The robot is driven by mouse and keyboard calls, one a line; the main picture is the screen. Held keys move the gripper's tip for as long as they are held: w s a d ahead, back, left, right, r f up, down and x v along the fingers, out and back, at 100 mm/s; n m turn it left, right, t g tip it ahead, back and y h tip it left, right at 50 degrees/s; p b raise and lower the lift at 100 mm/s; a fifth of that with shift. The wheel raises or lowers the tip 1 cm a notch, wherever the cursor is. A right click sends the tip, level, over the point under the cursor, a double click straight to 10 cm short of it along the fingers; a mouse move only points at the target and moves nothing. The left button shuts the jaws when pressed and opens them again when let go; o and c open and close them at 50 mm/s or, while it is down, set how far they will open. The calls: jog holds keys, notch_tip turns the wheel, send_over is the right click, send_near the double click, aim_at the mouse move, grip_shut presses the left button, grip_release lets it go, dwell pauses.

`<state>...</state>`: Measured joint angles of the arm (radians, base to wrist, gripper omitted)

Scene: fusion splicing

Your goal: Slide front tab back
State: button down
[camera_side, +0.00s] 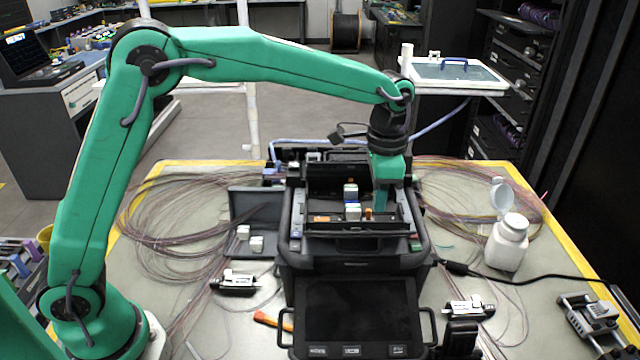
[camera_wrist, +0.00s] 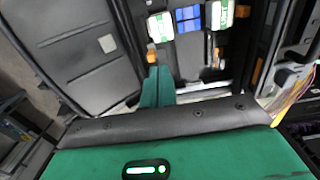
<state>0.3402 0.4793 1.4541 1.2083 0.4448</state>
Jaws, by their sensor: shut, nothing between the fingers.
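The black fusion splicer (camera_side: 350,262) stands on the table with its top compartment open; its screen faces the front. Inside are white blocks and a blue part (camera_side: 352,205), which also show in the wrist view (camera_wrist: 188,18). Small orange tabs sit low in the compartment, one (camera_side: 368,213) beside my gripper and another (camera_wrist: 152,56) just beyond the fingertips in the wrist view. I cannot tell which one is the front tab. My green gripper (camera_side: 381,205) points down into the right part of the compartment. Its fingers (camera_wrist: 157,85) are closed together and empty.
Loose fiber coils (camera_side: 165,225) lie left and right of the splicer. A white bottle (camera_side: 507,243) stands at the right. Small fiber tools (camera_side: 235,283) lie near the front. The compartment walls stand close around my gripper.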

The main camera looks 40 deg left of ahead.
jog(key=shift+s+a+f, duration=0.1)
jog(key=shift+s+a, duration=0.9)
dwell(1.6)
jog(key=shift+r, duration=0.2)
jog(key=shift+w+d+r, duration=0.1)
jog(key=shift+r, duration=1.3)
jog(key=shift+w+d+r, duration=0.1)
jog(key=shift+r, duration=1.3)
